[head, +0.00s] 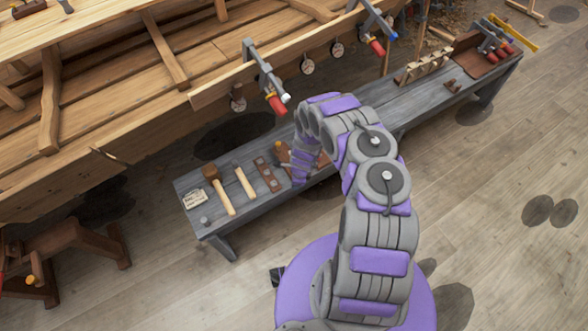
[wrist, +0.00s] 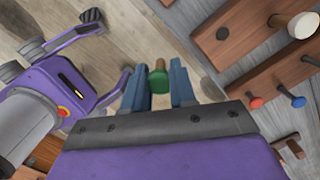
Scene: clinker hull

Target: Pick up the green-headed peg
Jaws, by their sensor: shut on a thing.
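The green-headed peg (wrist: 158,82) shows in the wrist view between the two fingers of my gripper (wrist: 158,90). The background behind the peg is plank floor and looks some way off, so the peg appears clear of any board. In the head view my gripper (head: 299,178) is low over the front edge of the grey bench, and the peg cannot be made out there.
Wooden boards (wrist: 240,35) hold a white-headed peg (wrist: 302,25), a red-headed peg (wrist: 256,102) and a blue-headed peg (wrist: 297,100). On the grey bench (head: 385,115) lie a mallet (head: 217,188) and another handled tool (head: 245,182). Clamps (head: 268,80) hang from the hull above.

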